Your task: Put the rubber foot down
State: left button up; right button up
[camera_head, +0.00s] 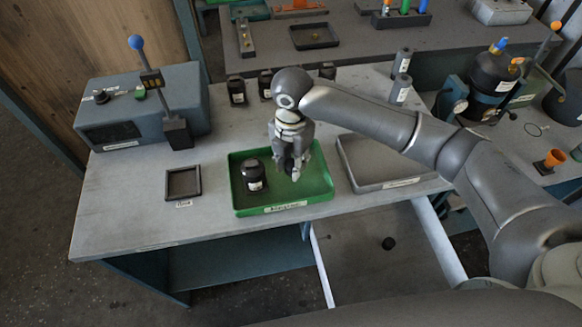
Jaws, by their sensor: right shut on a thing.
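My right gripper (293,170) points down over the right part of the green tray (318,192). It is shut on a small dark piece, apparently the rubber foot, mostly hidden between the fingers. I cannot tell whether the piece touches the tray floor. A black cylindrical part (252,175) with a pale label stands in the left part of the green tray. My left gripper is not in view.
A small empty dark frame tray (183,183) lies left of the green tray. A grey flat tray (360,170) is to its right, partly under my arm. A grey box with a blue-knobbed lever (150,75) stands at the left. Black containers (236,90) stand behind.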

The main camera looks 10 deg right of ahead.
aim_at(291, 162)
jog(key=shift+w+f, duration=0.15)
jog(key=shift+f, duration=0.25)
notch_tip(291, 162, down, 2)
jog(key=shift+f+p, duration=0.1)
jog(key=shift+p, duration=0.6)
jog(key=shift+f, duration=0.25)
jog(key=shift+f, duration=0.15)
jog(key=o, duration=0.9)
jog(key=shift+c, duration=0.2)
notch_tip(291, 162, up, 11)
jog(key=shift+r+b, duration=0.1)
jog(key=shift+b, duration=1.1)
jog(key=shift+r, duration=0.6)
